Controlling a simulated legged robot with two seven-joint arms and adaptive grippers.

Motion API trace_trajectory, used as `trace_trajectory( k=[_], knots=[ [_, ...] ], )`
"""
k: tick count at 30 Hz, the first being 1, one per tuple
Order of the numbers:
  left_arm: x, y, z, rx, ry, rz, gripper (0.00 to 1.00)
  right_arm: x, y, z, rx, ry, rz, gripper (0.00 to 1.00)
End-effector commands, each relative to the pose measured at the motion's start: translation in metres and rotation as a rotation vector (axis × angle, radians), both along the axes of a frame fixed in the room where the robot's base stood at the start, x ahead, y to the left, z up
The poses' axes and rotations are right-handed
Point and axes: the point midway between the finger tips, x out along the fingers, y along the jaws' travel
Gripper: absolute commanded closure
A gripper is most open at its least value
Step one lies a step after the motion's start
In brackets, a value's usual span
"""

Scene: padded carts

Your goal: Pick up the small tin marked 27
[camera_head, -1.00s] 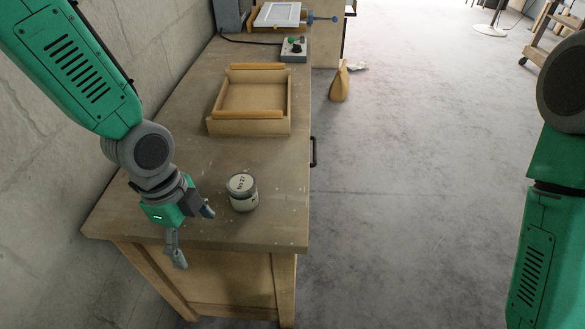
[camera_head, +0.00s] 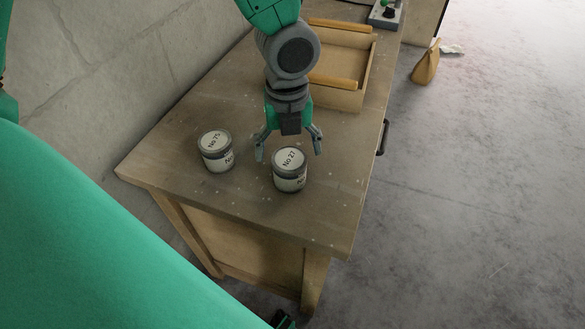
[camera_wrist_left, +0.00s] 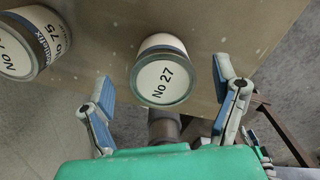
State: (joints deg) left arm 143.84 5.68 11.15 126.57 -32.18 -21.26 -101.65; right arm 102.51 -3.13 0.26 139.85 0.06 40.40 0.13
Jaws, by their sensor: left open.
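The small tin marked No 27 (camera_head: 290,172) stands upright on the wooden bench near its front right corner. It has a pale lid and a white and dark label. My left gripper (camera_head: 289,151) is open and empty, pointing down just behind and above this tin. In the left wrist view the No 27 tin (camera_wrist_left: 163,78) appears between the two spread fingers, with gaps on both sides. A similar tin marked No 75 (camera_head: 216,152) stands to its left; it also shows in the left wrist view (camera_wrist_left: 33,42).
The wooden bench (camera_head: 160,165) has clear top around the tins. An open wooden tray (camera_head: 345,98) lies behind my left gripper. A control box (camera_head: 385,17) stands farther back. A tan bag (camera_head: 426,65) sits on the floor to the right. A wall borders the bench's left side.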

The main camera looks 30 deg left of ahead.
Motion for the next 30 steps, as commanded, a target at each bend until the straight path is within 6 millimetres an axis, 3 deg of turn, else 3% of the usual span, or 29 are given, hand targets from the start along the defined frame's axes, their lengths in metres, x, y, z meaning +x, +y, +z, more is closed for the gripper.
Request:
trace_trajectory(
  k=[12,21,26,27,30],
  knots=[
    [-0.007,-0.010,-0.050,0.001,0.002,0.000,0.19,0.000,0.000,-0.015,0.000,0.000,0.000,0.60],
    [-0.007,-0.010,-0.053,-0.001,-0.001,0.000,0.19,0.000,0.000,-0.014,0.000,0.000,0.000,0.60],
    [-0.006,-0.010,-0.053,-0.001,-0.001,0.000,0.75,0.000,0.000,-0.014,0.000,0.000,0.000,0.60],
    [-0.006,-0.010,-0.053,-0.001,-0.001,0.000,0.81,0.000,0.000,-0.014,0.000,0.000,0.000,0.60],
    [-0.006,-0.010,-0.053,-0.001,-0.001,0.000,0.81,0.000,0.000,-0.014,0.000,0.000,0.000,0.60]
  ],
)
